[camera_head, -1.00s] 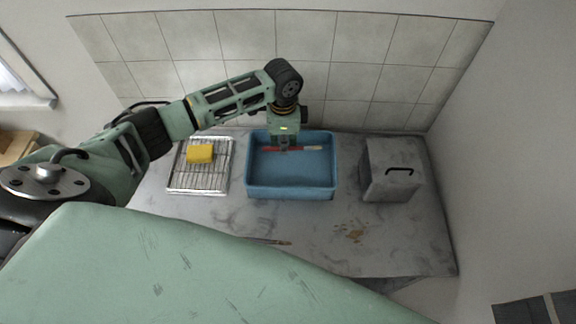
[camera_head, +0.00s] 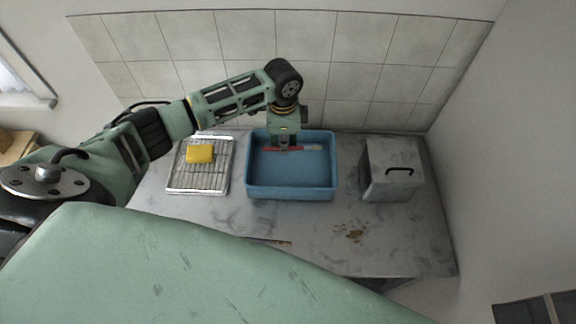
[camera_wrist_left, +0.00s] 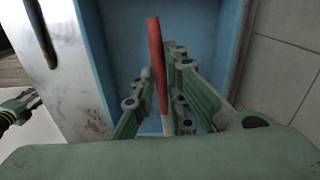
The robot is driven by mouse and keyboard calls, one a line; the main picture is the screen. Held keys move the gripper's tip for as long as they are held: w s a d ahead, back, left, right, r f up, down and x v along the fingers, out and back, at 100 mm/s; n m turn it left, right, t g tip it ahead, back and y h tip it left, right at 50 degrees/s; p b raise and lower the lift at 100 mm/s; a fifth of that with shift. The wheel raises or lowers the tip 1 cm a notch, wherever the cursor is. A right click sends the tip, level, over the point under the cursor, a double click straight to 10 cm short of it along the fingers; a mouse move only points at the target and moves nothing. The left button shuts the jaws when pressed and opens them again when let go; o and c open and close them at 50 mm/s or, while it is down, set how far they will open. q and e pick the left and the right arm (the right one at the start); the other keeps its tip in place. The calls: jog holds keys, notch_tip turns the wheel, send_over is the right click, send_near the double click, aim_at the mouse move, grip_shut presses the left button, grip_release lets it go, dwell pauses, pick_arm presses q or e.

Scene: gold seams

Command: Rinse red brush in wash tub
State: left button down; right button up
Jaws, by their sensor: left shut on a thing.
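The blue wash tub (camera_head: 290,193) stands on the counter near the back wall. My left gripper (camera_head: 284,148) reaches down into the back part of the tub. It is shut on the red brush (camera_head: 308,148), which lies crosswise between the fingers. The red handle (camera_wrist_left: 157,65) also shows between the fingers (camera_wrist_left: 160,95) in the left wrist view, with a pale part near the palm. The tub's blue inside (camera_wrist_left: 205,32) is behind it. I cannot tell whether the brush touches water or the tub floor.
A wire rack (camera_head: 198,182) with a yellow sponge (camera_head: 200,154) lies left of the tub. A grey box with a black handle (camera_head: 391,180) stands to the right.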

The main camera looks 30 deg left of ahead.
pick_arm(q)
jog(key=shift+r, duration=0.1)
notch_tip(320, 180, up, 2)
jog(key=shift+p, duration=0.45)
jog(key=shift+r, duration=0.9)
